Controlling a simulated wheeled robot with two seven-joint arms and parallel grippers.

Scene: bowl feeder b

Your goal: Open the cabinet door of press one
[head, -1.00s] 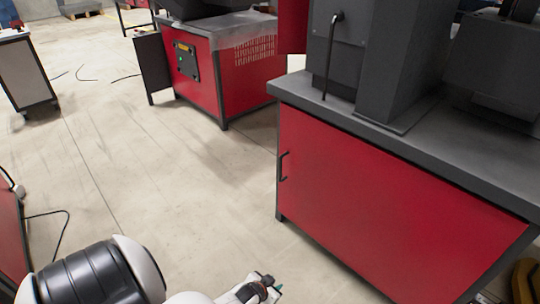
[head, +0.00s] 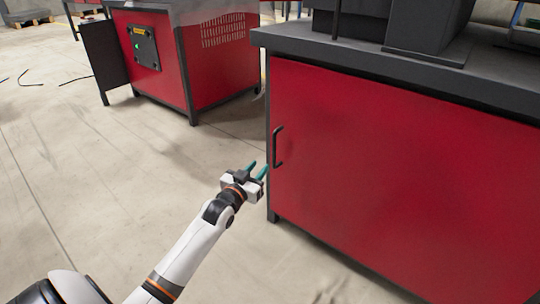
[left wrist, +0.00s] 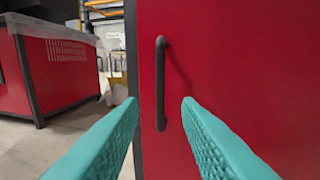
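The red cabinet door (head: 390,180) of the near press is shut, under a dark grey top. Its black bar handle (head: 278,147) stands upright near the door's left edge. My left gripper (head: 259,169) is open and empty, just left of and a little below the handle in the head view. In the left wrist view the handle (left wrist: 161,83) shows upright, ahead of and between the two teal fingers (left wrist: 160,115), not touching them as far as I can see. My right gripper is in neither view.
A second red machine (head: 217,65) with a vented side and an open dark panel (head: 102,60) stands at the back left. The concrete floor (head: 100,190) in front is clear. Thin dark cables lie at the far left. The grey press top (head: 400,62) overhangs the door.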

